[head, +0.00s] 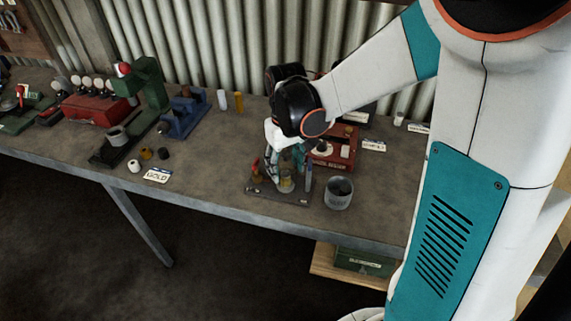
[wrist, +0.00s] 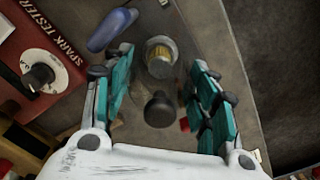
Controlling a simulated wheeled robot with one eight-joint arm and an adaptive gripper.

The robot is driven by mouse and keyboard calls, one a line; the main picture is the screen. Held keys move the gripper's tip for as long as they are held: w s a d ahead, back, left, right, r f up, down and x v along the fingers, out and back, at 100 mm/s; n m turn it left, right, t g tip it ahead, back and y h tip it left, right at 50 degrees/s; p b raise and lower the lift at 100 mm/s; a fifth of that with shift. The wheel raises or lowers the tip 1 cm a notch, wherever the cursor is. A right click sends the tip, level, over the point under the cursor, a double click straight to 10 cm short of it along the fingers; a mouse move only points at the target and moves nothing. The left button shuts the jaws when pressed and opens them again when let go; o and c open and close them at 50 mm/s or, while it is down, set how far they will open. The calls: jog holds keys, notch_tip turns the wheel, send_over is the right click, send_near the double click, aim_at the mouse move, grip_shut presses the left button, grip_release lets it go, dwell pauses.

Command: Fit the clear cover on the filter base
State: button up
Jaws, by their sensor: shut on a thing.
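My gripper (head: 288,168) is above a dark grey board at the front of the bench. In the wrist view its teal fingers (wrist: 160,80) stand wide apart on either side of the clear cover, whose see-through outline is hard to make out. A dark round piece (wrist: 159,110) shows between the fingers; I cannot tell whether it belongs to the cover. The filter base, with a yellow element and pale rim (wrist: 160,52), stands on the board beyond the fingers. It shows partly below my gripper in the head view (head: 286,185). Whether cover and base touch is not clear.
A red spark tester (wrist: 45,68) stands close to the left in the wrist view. A grey metal cup (head: 339,195) stands right of the board (head: 262,196). A blue tool (head: 184,112) and a green press (head: 150,85) stand farther left. Bench space left of the board is free.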

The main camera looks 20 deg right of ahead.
aim_at(285, 152)
jog(key=shift+f+b, duration=1.2)
jog(key=shift+f, duration=0.35)
dwell(0.5)
jog(key=o, duration=1.1)
jog(key=shift+o, duration=0.5)
jog(key=o, duration=0.3)
jog(key=shift+o, duration=0.2)
jog(key=shift+r, duration=0.15)
jog(key=shift+r+p, duration=2.6)
jog(key=shift+r, duration=0.8)
